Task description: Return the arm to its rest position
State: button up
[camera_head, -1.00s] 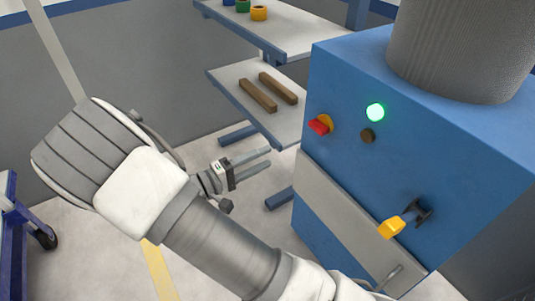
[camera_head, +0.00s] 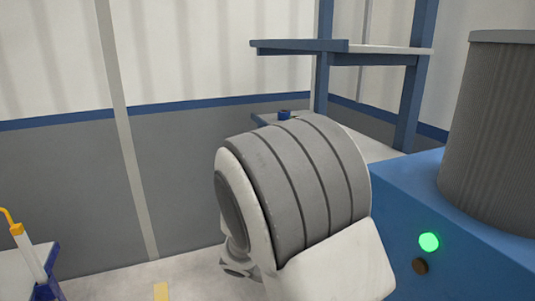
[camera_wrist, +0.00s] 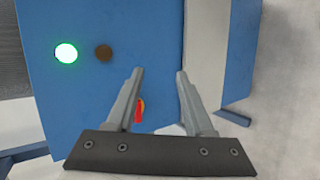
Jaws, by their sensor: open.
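My gripper (camera_wrist: 159,74) is open and empty in the wrist view, its two fingers well apart. A blue machine (camera_wrist: 100,110) lies beyond the fingers, and nothing is between the fingertips. In the head view a large grey and white joint of my arm stands at the centre, and my gripper is hidden there.
The machine's blue top (camera_head: 450,210) and green light (camera_head: 429,242) are close on the right, below a ribbed grey cylinder (camera_head: 495,130). A blue-framed shelf (camera_head: 345,47) stands behind my arm. A table edge (camera_head: 45,262) is at lower left.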

jog(key=s+r+m+t+y, duration=0.1)
jog(key=s+r+t+y, duration=0.5)
jog(key=s+r+y, duration=0.7)
notch_tip(320, 180, up, 23)
jog(key=h+p, duration=0.1)
jog(key=p, duration=2.1)
jog(key=shift+s+a+f+g, duration=0.15)
jog(key=shift+a+f+g, duration=0.05)
jog(key=shift+a+g, duration=0.1)
